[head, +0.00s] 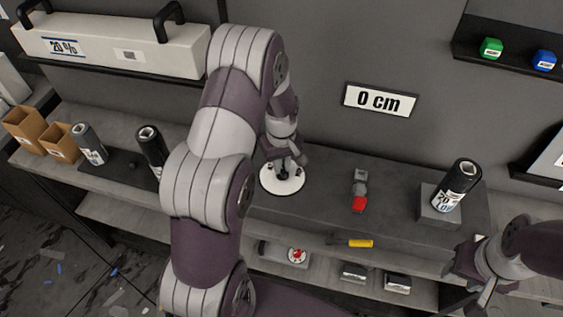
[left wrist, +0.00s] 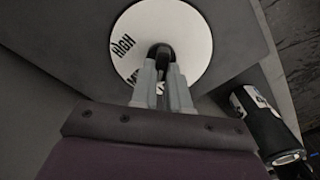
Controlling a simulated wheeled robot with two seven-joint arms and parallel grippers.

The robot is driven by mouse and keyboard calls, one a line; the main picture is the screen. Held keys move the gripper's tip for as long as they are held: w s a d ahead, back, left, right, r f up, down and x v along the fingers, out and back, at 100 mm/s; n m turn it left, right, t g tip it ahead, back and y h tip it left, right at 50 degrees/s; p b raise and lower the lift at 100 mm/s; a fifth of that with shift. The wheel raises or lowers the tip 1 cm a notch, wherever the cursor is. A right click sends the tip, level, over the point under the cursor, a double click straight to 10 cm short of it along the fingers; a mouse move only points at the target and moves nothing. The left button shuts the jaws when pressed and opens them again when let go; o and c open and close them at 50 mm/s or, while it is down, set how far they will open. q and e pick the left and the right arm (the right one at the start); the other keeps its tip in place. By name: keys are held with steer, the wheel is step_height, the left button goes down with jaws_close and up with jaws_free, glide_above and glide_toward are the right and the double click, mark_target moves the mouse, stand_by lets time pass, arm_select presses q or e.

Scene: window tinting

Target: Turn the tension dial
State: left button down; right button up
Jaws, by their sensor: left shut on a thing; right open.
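The tension dial is a round white disc (head: 283,180) on the dark counter, with a black knob at its centre. In the left wrist view the disc (left wrist: 190,40) shows the printed word HIGH at its left and part of another word below, covered by my fingers. My left gripper (head: 284,164) is over the disc from above. In the left wrist view my left gripper (left wrist: 163,78) is shut on the black knob (left wrist: 161,54). My right gripper (head: 484,290) is open and empty at the lower right, away from the dial.
A 0 cm sign (head: 380,100) hangs on the wall. A red-and-grey tool (head: 359,190) lies right of the dial, and a labelled black can (head: 457,186) stands on a grey block. Black rolls (head: 89,144) and cardboard boxes (head: 26,128) stand at the left. A yellow-handled tool (head: 358,243) lies near the front edge.

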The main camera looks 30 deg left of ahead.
arm_select(q)
steer(key=shift+s+a+n+p, duration=0.1)
steer(key=shift+n+p, duration=0.2)
steer(key=shift+n, duration=2.1)
steer(key=c, duration=1.1)
jaws_free()
steer(key=shift+r, duration=0.1)
steer(key=shift+r, duration=0.1)
step_height(320, 180, up, 12)
steer(key=shift+r+b, duration=0.25)
steer(key=shift+b, duration=0.7)
